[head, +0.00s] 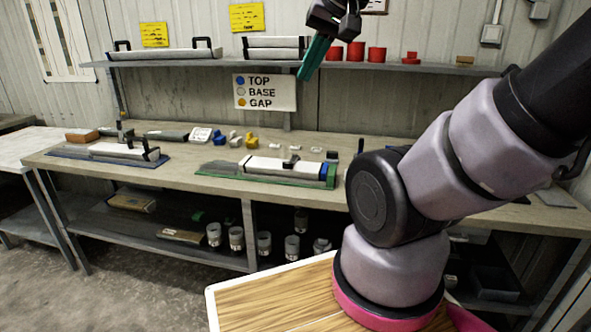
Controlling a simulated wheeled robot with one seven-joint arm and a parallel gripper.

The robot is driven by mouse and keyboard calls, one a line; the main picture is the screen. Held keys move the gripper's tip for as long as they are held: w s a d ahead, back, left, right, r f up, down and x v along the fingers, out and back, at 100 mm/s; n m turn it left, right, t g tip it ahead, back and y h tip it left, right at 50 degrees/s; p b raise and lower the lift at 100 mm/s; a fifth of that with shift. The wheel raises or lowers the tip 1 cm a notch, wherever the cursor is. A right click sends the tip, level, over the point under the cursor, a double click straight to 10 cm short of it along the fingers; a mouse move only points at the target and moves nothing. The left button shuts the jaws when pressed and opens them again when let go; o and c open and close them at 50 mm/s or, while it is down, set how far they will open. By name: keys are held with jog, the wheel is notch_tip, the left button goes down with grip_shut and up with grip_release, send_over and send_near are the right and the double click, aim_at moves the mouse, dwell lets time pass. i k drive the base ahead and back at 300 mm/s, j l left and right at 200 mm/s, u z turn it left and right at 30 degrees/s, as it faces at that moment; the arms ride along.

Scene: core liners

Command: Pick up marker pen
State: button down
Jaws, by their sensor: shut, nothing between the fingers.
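I cannot make out the marker pen for certain; the small items on the workbench are too small to tell apart. Small white, yellow and blue pieces (236,139) lie along the back middle of the workbench (215,183). A small dark upright item (361,146) stands at the bench's back edge, beside my arm. My gripper (304,74) is raised at the top middle, in front of the shelf in the picture. Its teal fingers point down and look closed together, with nothing seen between them. My arm hides the right part of the bench.
A shelf (240,61) above the bench holds long white trays and red cups (355,52). Long core trays lie on a blue mat (110,157) and a green mat (265,178). A TOP/BASE/GAP sign (265,91) hangs below the shelf. Jars (236,238) stand underneath.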

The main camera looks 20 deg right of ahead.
aim_at(361, 142)
jog(key=i+l+z, duration=0.1)
jog(key=i+z, duration=0.65)
jog(key=i, duration=0.2)
